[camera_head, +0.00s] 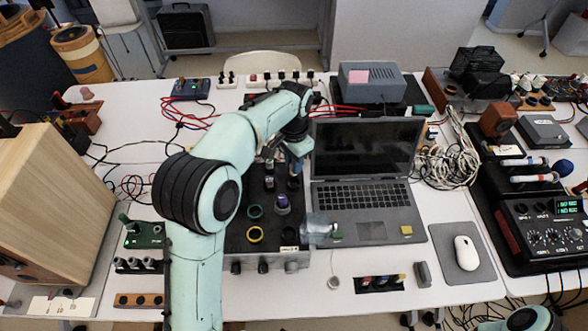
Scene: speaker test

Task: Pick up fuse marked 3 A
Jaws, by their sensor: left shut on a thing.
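My left arm comes in from the lower left and bends over the dark panel (235,243) in the middle of the table. My left gripper (295,178) points down above the back right part of this panel, just left of the laptop. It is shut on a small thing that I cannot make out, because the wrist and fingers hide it. A small dark tray (360,289) at the table's front edge holds several small coloured pieces, perhaps fuses. No 3 A marking can be read. My right gripper is not in view.
An open laptop (335,197) stands right of the panel. A white mouse (467,253) lies on a grey pad further right. A black instrument (545,235) fills the right end, a wooden box (55,200) the left. Cables lie behind. The front right table strip is fairly clear.

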